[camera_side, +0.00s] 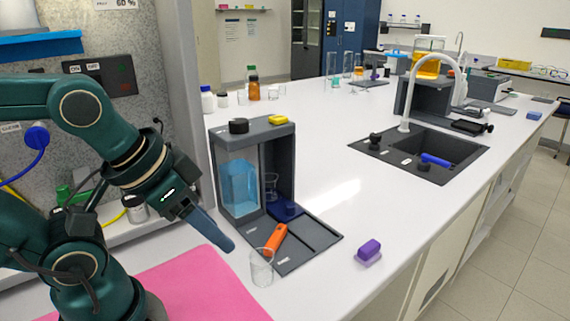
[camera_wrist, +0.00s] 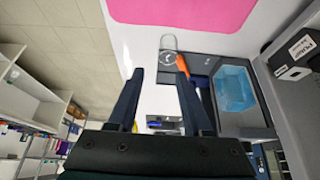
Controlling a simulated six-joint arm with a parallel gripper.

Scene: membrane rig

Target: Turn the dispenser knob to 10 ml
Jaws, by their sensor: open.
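The dispenser is a dark grey rig (camera_side: 281,158) with a clear tank of blue liquid (camera_side: 239,187). A black round cap or knob (camera_side: 239,126) sits on its top left and a yellow piece (camera_side: 278,120) on its top right. I cannot read any ml scale, nor tell for sure which part is the dispenser knob. My gripper (camera_side: 228,247) points down to the right, left of the rig's base and apart from it. In the wrist view my gripper (camera_wrist: 158,73) has its fingers wide apart with nothing between them. The tank shows there too (camera_wrist: 234,88).
An orange-handled tool (camera_side: 275,238) lies on the rig's base. A clear beaker (camera_side: 262,268) stands at its front edge, close to my gripper. A purple block (camera_side: 368,251) lies right. A pink mat (camera_side: 195,285) lies in front.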

